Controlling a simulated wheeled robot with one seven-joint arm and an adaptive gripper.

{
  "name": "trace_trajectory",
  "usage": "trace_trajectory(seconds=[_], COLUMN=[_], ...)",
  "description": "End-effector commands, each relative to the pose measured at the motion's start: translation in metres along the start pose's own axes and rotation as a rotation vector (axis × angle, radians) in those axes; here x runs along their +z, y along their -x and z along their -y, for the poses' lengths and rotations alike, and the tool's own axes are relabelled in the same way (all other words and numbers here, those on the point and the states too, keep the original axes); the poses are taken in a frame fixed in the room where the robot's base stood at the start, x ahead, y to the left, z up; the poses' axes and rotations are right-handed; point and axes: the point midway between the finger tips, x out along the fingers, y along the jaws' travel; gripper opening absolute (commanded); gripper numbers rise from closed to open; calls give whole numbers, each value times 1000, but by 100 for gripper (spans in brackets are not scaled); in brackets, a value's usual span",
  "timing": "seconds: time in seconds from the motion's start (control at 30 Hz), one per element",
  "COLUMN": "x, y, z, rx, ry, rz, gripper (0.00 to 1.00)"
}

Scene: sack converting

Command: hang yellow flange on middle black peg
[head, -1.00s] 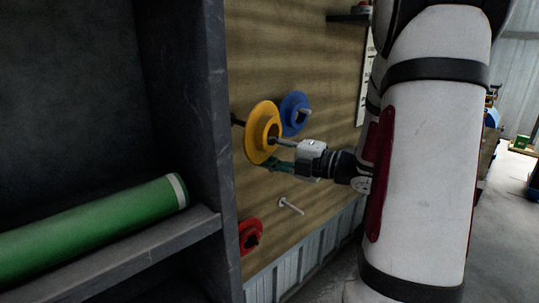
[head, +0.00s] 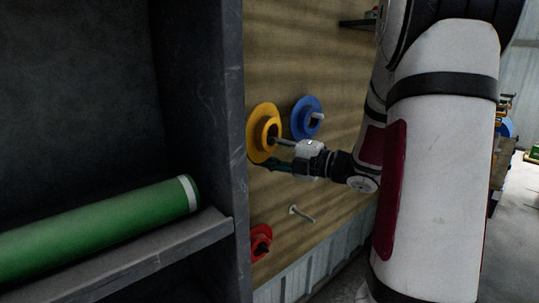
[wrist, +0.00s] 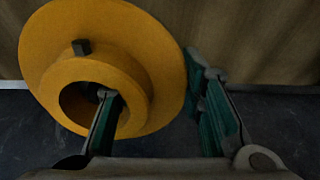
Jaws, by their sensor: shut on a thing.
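The yellow flange (head: 257,136) is near the wooden board, beside the dark shelf frame, in the head view. My gripper (head: 273,150) is shut on it. In the wrist view the flange (wrist: 62,42) fills the upper left. One green finger of my gripper (wrist: 155,85) reaches into its bore and the other is outside its hub, at the right. A small dark block (wrist: 81,47) shows at the hub's upper rim; I cannot tell whether it is part of the flange or a peg. No black peg shows clearly in the head view now.
A blue flange (head: 300,106) hangs on a light peg to the right. A bare white peg (head: 302,214) is below, and a red flange (head: 261,240) is lower left. The dark shelf frame (head: 229,150), holding a green roll (head: 110,225), stands close on the left.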

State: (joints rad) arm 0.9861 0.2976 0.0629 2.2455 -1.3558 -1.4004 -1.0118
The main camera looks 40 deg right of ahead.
Motion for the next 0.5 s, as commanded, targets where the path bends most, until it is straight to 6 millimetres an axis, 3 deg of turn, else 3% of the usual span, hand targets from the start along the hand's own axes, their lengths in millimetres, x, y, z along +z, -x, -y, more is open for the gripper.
trace_trajectory(seconds=[0.5], x=[8], y=[-23], z=[-1], rx=[6], ry=[3], rz=[-1], gripper=[0])
